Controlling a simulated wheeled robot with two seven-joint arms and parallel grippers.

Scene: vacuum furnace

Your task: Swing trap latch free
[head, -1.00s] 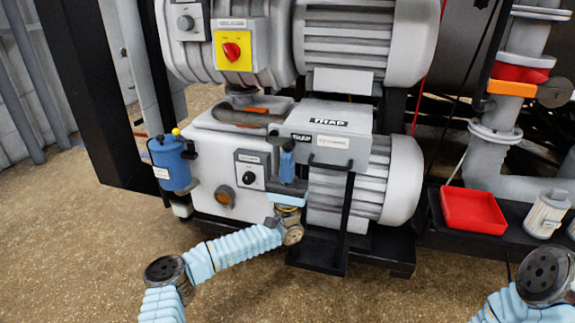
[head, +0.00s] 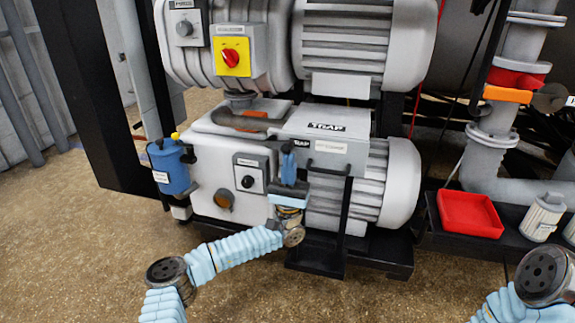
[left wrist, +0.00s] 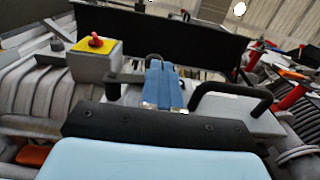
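The grey trap box (head: 325,130) with a black TRAP label sits in the middle of the pump stand, with a black bar handle (head: 330,168) on its front. My left gripper (head: 288,160) points up in front of the box's left part, left of that handle. In the left wrist view its two blue fingers (left wrist: 164,84) stand side by side with only a thin gap. A small black loop (left wrist: 154,59) shows at the fingertips. I cannot tell whether it is touched or held. I cannot make out the latch for certain. My right gripper is out of view.
A yellow switch plate with a red knob (head: 232,57) is above. A blue canister (head: 170,167) stands left of the box. A red tray (head: 469,214) and grey bottle (head: 543,216) are at right.

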